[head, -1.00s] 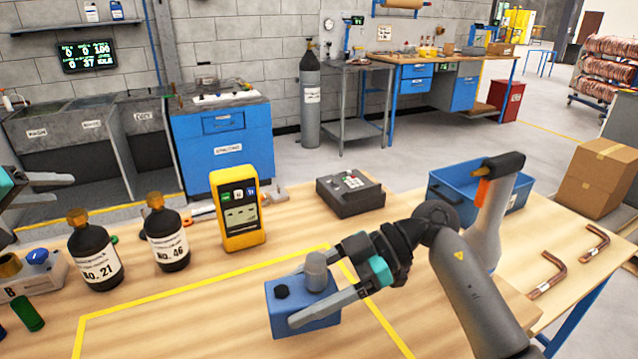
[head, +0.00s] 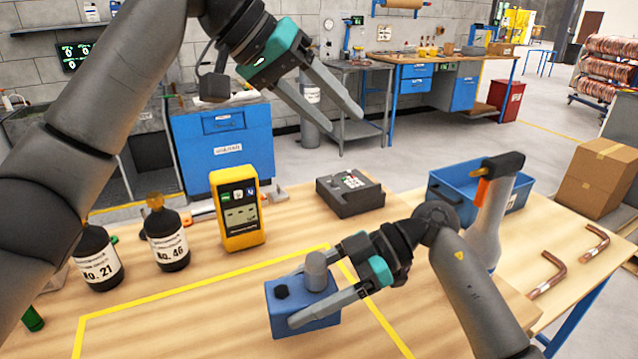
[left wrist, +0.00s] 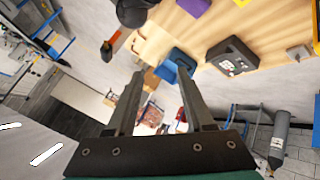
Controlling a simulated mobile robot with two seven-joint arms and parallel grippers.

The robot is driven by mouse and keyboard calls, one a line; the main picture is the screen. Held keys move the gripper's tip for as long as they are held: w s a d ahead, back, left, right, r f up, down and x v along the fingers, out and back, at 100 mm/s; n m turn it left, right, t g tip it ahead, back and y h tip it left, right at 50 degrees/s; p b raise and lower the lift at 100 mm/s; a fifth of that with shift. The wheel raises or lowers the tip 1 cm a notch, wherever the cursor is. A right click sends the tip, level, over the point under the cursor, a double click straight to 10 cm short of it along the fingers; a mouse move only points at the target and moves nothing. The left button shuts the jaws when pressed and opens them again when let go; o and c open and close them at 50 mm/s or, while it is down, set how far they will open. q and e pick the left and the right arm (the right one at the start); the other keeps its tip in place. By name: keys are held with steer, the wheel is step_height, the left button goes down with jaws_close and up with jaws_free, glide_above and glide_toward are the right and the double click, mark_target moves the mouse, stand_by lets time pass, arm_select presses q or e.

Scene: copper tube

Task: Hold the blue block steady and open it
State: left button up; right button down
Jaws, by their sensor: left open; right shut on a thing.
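The blue block (head: 293,318) sits on the wooden table inside the yellow outline. A grey cylinder (head: 316,270) and a dark hex-shaped cap (head: 283,292) stand on its top. My right gripper (head: 302,300) is shut on the block, with its near finger along the front side; the far finger is partly hidden. My left gripper (head: 343,127) is open and empty, raised high above the back of the table, well apart from the block. Its empty fingers (left wrist: 160,75) also show in the left wrist view.
A yellow meter (head: 237,212), two black bottles (head: 97,262) and (head: 166,244), and a dark control box (head: 350,196) stand around the yellow outline. A blue bin (head: 515,196) and bent copper tubes (head: 548,276) are at the right. The outlined area left of the block is clear.

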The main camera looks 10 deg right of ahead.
mark_target(319, 257)
arm_select(q)
steer(key=s+a+f+g+y, duration=0.25)
steer(key=s+f+y, duration=0.35)
steer(key=s+y, duration=0.3)
steer(key=shift+t, duration=0.45)
steer(key=f, duration=1.2)
steer(key=shift+w+a, duration=0.2)
jaws_close()
steer(key=shift+r, duration=0.2)
steer(key=shift+r, duration=0.95)
